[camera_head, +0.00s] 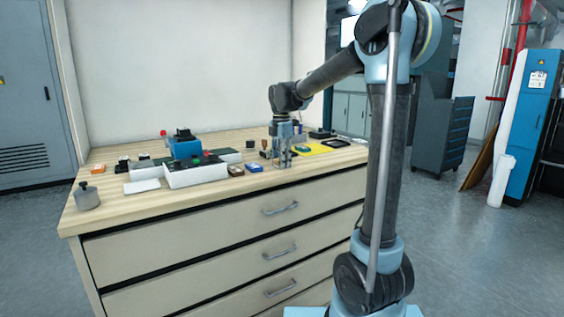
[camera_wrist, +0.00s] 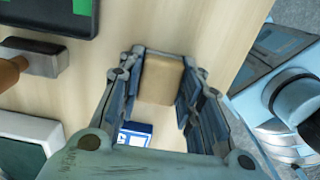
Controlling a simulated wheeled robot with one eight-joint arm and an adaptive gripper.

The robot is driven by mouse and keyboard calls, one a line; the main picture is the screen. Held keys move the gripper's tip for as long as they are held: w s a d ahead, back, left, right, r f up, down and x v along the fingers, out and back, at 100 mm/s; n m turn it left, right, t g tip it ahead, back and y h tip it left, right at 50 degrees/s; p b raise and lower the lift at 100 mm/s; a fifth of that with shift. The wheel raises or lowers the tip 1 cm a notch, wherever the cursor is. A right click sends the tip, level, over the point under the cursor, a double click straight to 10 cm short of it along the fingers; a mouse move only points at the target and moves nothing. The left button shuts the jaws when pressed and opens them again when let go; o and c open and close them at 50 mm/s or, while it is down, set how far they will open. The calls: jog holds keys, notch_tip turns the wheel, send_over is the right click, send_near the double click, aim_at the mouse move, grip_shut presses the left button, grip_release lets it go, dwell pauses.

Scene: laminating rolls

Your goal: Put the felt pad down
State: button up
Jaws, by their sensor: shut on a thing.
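My gripper (camera_head: 282,163) is low over the table in the head view, near the front edge. In the wrist view my gripper (camera_wrist: 162,98) is shut on a tan, block-like piece, which I take as the felt pad (camera_wrist: 160,80). The pad sits between the two fingers near their tips. In the head view I cannot make the pad out between the fingers. The frames do not clearly show whether it touches the wooden tabletop (camera_wrist: 120,25).
A small blue and white box (camera_head: 254,167) lies just left of the gripper. A yellow mat (camera_head: 314,148) lies to the right. A wooden-handled tool (camera_wrist: 30,56) and a black tray (camera_wrist: 45,24) are nearby. A grey weight (camera_head: 87,197) stands at the left front corner.

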jog(key=shift+f, duration=0.15)
jog(key=o, duration=1)
jog(key=shift+s, duration=0.1)
jog(key=shift+o, duration=1)
jog(key=shift+f, duration=0.1)
notch_tip(320, 180, up, 13)
jog(key=shift+f, duration=0.15)
